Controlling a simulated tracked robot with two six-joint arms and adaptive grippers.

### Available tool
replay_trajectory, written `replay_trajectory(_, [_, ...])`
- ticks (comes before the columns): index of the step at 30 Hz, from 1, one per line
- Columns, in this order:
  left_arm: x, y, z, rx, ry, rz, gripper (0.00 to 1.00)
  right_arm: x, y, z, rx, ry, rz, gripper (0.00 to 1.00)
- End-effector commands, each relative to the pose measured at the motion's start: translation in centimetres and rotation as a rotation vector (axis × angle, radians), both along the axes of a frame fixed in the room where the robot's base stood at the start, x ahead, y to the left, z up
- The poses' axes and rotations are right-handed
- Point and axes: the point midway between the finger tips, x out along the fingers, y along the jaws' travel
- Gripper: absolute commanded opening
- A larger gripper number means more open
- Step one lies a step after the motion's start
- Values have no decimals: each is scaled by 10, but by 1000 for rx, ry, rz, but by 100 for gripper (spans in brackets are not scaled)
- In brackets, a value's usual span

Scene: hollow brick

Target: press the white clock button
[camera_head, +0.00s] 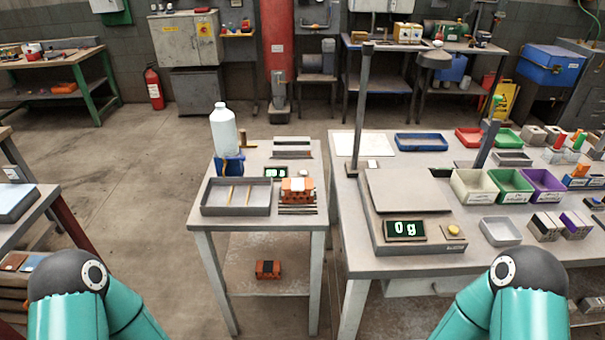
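A small dark clock-like unit (275,172) with lit green digits stands on the narrow middle table, behind an orange hollow brick (297,190). The digits are too small to read surely. A small pale spot at the unit's right end (303,172) may be its white button, but it is too small to be sure. Another small white piece (373,163) lies on the right table near the foot of a post. Teal links of both my arms show at the bottom left and bottom right. Neither gripper is in view.
A grey tray (210,209) and a white bottle (223,130) in a blue holder share the middle table. On the right table stand a scale reading 0 g (405,229) with a yellow button (453,230), a tall post (362,100), and several coloured bins.

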Motion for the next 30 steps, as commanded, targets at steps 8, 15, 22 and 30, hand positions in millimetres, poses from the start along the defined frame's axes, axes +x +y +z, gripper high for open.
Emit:
replay_trajectory(8, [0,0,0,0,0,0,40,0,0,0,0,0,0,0])
replay_trajectory(15, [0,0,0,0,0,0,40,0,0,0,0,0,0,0])
replay_trajectory(22, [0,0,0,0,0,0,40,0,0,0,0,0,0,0])
replay_trajectory(30, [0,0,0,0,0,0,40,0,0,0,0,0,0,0])
